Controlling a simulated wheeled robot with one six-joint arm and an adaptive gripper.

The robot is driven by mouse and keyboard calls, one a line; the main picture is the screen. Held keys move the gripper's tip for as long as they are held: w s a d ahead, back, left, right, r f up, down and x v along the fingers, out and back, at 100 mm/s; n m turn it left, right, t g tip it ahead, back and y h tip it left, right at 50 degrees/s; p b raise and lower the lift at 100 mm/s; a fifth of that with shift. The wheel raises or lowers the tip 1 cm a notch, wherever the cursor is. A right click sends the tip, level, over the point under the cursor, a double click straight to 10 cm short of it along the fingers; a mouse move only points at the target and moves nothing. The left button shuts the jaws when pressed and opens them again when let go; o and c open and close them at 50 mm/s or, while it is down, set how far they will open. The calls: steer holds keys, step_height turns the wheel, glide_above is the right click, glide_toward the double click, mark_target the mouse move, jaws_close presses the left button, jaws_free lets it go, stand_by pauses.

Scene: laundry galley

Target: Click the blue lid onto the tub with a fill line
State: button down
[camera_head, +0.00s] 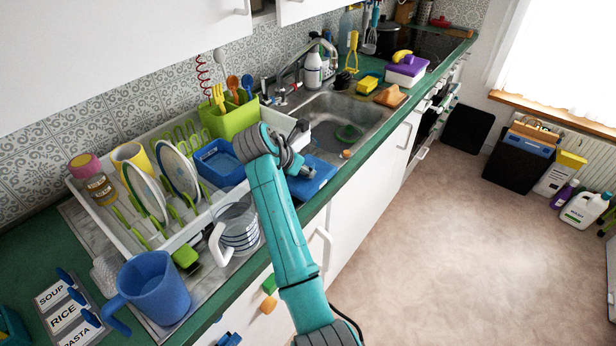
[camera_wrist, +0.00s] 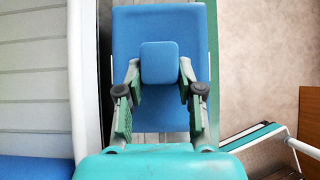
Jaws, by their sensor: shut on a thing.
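The blue lid (camera_wrist: 160,110) is a flat rectangle with a raised square knob. My gripper (camera_wrist: 160,68) is shut on the knob, one finger on each side. In the head view the lid (camera_head: 318,180) is at the counter's front edge, right of the dish rack, partly hidden by my gripper (camera_head: 300,168). I cannot tell whether it touches the counter. An open blue tub (camera_head: 210,152) sits in the rack, left of my gripper; no fill line is readable on it. A white tub (camera_head: 404,76) with a purple lid stands beyond the sink.
The white dish rack (camera_head: 186,232) holds plates, a mug and a green utensil holder (camera_head: 232,120). A striped measuring jug (camera_head: 238,230) and a blue pitcher (camera_head: 152,286) stand near the front edge. The sink (camera_head: 345,122) lies behind the lid.

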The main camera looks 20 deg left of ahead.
mark_target(309, 162)
steer(key=shift+r, duration=1.85)
